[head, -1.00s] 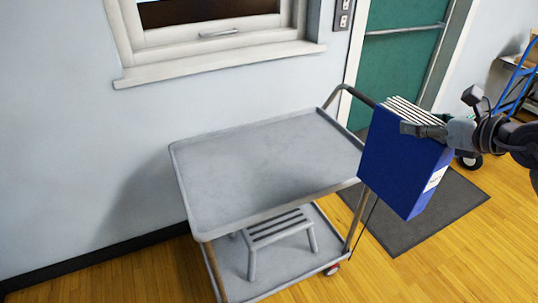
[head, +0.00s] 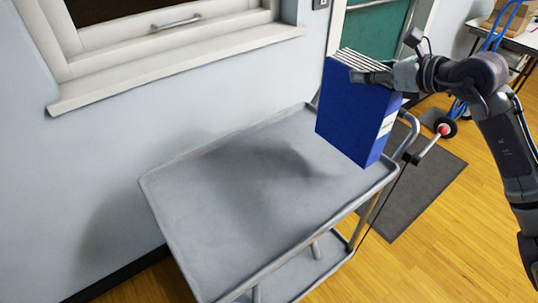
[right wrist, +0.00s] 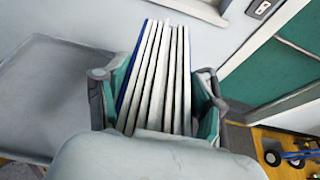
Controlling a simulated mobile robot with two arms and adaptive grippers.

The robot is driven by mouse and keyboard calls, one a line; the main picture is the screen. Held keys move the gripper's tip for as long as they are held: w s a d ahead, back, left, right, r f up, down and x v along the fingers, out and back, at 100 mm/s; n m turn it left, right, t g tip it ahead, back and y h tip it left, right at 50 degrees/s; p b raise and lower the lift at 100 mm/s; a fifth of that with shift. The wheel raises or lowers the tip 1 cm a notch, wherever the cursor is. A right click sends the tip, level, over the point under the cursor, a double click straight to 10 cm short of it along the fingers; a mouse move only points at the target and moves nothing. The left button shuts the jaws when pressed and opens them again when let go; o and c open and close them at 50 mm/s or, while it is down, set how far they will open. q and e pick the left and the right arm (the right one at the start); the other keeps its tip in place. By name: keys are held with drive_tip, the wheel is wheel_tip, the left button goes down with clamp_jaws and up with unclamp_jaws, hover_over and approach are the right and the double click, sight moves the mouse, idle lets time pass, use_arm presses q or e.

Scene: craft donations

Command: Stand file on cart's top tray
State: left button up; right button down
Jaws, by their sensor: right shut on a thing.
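The blue file (head: 352,112), with white pages showing at its top, is upright and slightly tilted in the head view. My right gripper (head: 372,76) is shut on its upper part. In the right wrist view the two fingers (right wrist: 158,100) sit on either side of the file's top (right wrist: 160,70). The cart's grey top tray (head: 225,205) is empty. The file shows over the tray's far right end, and a shadow lies on the tray to its left. I cannot tell whether its lower edge touches the tray. My left gripper is not in view.
The cart's handle (head: 410,130) rises at the tray's right end. A window sill (head: 180,68) juts from the wall behind the cart. A dark mat (head: 425,195) lies on the wooden floor at right. Most of the tray's left and middle is bare.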

sight(346, 77)
drive_tip(key=a+f, duration=0.1)
drive_tip(key=w+a, duration=0.1)
drive_tip(key=a, duration=0.1)
drive_tip(key=w+a+f, duration=0.1)
drive_tip(key=shift+w+a+f, duration=0.1)
drive_tip(key=shift+a+f, duration=0.05)
drive_tip(key=shift+f, duration=0.15)
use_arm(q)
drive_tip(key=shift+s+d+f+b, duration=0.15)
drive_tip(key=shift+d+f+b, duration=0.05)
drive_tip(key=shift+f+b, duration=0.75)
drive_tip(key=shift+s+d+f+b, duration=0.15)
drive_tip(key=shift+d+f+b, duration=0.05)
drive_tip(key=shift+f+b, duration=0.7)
use_arm(e)
drive_tip(key=w+a+f, duration=0.3)
drive_tip(key=a+f, duration=0.2)
drive_tip(key=f, duration=0.3)
drive_tip(key=shift+w+a, duration=0.25)
drive_tip(key=shift+a, duration=0.15)
drive_tip(key=shift+f, duration=0.2)
drive_tip(key=shift+c, duration=0.7)
unclamp_jaws()
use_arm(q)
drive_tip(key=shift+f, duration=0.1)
